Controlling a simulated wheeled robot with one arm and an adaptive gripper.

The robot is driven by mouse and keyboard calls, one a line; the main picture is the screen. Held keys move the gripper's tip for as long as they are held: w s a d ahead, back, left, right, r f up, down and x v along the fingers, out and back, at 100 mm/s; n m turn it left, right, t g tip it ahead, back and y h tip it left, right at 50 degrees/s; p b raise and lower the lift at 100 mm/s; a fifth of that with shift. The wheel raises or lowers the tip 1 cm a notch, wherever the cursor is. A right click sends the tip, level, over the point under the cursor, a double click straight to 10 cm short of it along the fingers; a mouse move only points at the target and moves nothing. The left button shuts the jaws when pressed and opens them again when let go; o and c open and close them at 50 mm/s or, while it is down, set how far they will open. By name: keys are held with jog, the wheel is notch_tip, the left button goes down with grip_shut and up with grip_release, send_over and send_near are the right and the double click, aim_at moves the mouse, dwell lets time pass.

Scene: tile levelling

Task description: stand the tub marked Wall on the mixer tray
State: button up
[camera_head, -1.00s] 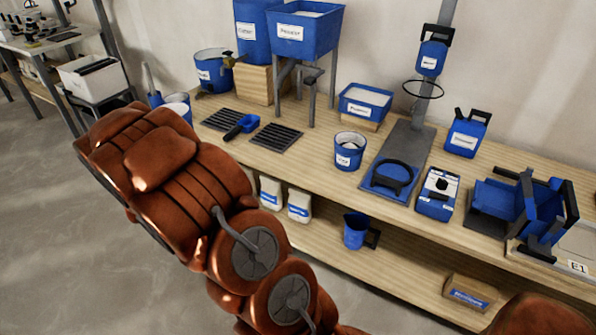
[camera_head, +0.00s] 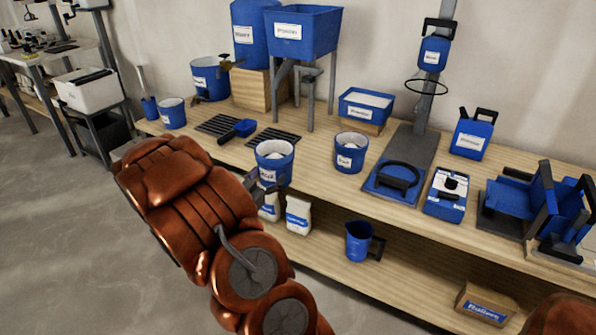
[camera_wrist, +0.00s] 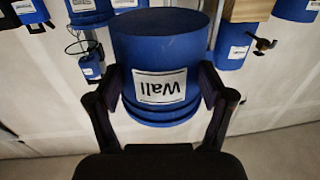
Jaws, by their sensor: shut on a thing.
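The tub marked Wall (camera_wrist: 165,50) is blue with a white label and fills the middle of the wrist view, its lettering upside down there. My gripper (camera_wrist: 160,85) is shut on it, one dark finger on each side. In the head view the tub (camera_head: 274,158) is upright near the bench's front edge, with my gripper (camera_head: 281,187) partly hidden by my arm. What seems to be the mixer tray (camera_head: 378,187) is a blue tray with a black ring on it, in front of the grey stand to the tub's right.
A similar blue tub (camera_head: 350,155) stands on the bench (camera_head: 318,187) between the held tub and the tray. A blue scoop (camera_head: 240,129) lies across dark grates behind the held tub. A blue box (camera_head: 446,193) sits right of the tray. A jug (camera_head: 358,241) stands on the lower shelf.

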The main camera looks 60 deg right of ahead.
jog(key=shift+s, duration=0.15)
jog(key=shift+d, duration=0.15)
jog(key=shift+w+d+f+b, duration=0.2)
jog(key=shift+w+d, duration=0.15)
jog(key=shift+d, duration=2.25)
jog(key=shift+w+d+f+b, duration=0.15)
jog(key=shift+w+d+f, duration=0.2)
jog(key=shift+d, duration=2.3)
jog(key=shift+w+d+f+b, duration=0.15)
jog(key=shift+w+d, duration=0.25)
jog(key=shift+d, duration=2.2)
notch_tip(320, 180, down, 3)
jog(key=shift+f+b, duration=0.1)
jog(key=shift+b, duration=0.25)
jog(key=o, duration=1.7)
jog(key=shift+f, duration=0.15)
jog(key=shift+a, duration=0.1)
